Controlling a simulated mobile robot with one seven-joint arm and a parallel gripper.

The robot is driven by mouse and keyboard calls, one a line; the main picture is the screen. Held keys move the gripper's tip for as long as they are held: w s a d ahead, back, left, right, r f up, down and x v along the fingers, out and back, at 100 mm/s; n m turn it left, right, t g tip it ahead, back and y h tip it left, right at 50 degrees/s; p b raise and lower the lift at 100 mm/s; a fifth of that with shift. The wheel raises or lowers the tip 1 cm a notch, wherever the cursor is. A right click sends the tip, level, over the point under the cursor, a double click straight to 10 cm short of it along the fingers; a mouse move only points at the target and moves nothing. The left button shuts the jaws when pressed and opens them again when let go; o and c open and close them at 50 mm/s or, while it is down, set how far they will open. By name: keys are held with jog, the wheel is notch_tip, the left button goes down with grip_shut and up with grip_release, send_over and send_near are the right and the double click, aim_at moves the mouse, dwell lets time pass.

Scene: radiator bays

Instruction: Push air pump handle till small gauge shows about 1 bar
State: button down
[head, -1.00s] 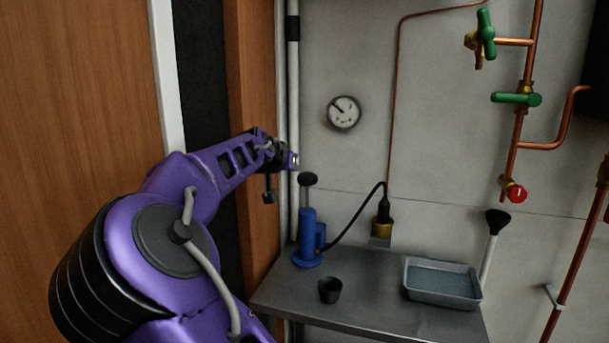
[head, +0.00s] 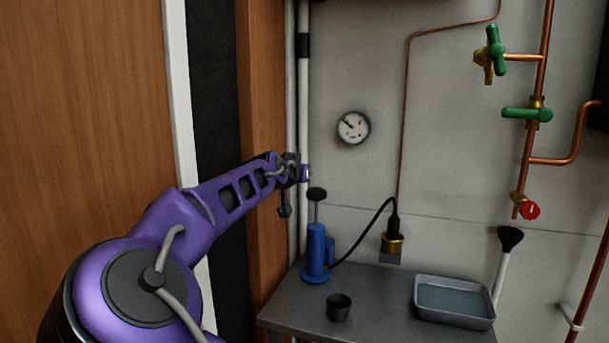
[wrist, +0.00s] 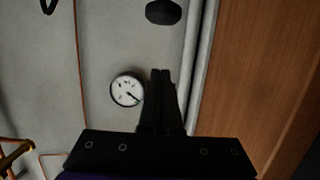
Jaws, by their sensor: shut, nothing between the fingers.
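The blue air pump (head: 316,252) stands upright at the back left of the grey bench. Its black handle (head: 317,194) is raised on a grey rod above the body. The handle also shows at the top edge of the wrist view (wrist: 163,12). My gripper (head: 304,173) is shut and empty, a little above and left of the handle in the head view, and apart from it. Its closed fingers show in the wrist view (wrist: 161,74). The small round gauge (head: 353,128) hangs on the wall; its needle points up-left in the head view, and its numbers are too small to read.
The bench (head: 375,300) carries a dark cup (head: 339,307) and a grey tray (head: 454,301). A black hose runs from the pump to a brass fitting (head: 391,244). A white pipe (head: 303,110) runs close behind my gripper. Green-handled valves (head: 527,114) sit at the right.

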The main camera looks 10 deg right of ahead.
send_over(313, 193)
jog(key=shift+d+f, duration=0.15)
jog(key=shift+f, duration=0.75)
notch_tip(313, 193, down, 3)
jog(key=shift+r, duration=0.15)
jog(key=shift+f, duration=0.65)
